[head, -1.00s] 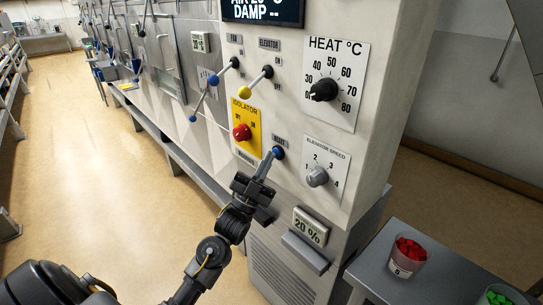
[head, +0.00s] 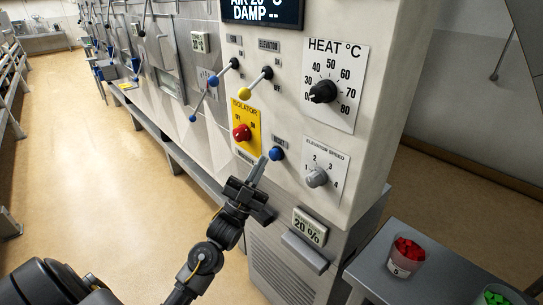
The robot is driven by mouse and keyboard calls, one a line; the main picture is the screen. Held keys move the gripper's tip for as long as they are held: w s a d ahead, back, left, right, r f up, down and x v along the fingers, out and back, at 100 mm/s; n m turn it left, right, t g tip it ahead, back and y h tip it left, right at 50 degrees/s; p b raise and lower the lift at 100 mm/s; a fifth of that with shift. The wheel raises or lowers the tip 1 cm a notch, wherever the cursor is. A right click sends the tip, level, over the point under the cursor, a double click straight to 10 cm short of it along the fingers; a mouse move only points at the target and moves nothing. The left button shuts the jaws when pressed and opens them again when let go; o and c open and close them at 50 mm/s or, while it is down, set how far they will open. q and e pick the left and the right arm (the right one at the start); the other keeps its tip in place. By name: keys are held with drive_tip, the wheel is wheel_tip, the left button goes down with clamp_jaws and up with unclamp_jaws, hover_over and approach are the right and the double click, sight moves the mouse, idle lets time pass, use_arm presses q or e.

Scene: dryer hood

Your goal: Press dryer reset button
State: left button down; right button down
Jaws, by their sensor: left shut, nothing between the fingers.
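The blue reset button (head: 277,153) is on the cream dryer panel (head: 283,205), under a small grey label, right of the yellow isolator plate. My left gripper (head: 262,162) is shut and empty. Its fingertips are just left of and slightly below the button in the head view, with a small gap between them. My right gripper is not in view.
Close by are the red isolator knob (head: 241,132), the elevator speed knob (head: 317,177), the heat dial (head: 323,91) and levers with yellow (head: 244,93) and blue ends. A grey table (head: 430,270) with a cup of red pieces (head: 406,256) stands at lower right.

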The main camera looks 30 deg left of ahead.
use_arm(q)
drive_tip(key=s, duration=0.1)
drive_tip(key=s+a, duration=0.1)
drive_tip(key=s, duration=0.1)
drive_tip(key=s+p, duration=0.1)
drive_tip(key=shift+s+a, duration=0.25)
drive_tip(key=shift+s, duration=0.15)
idle(0.5)
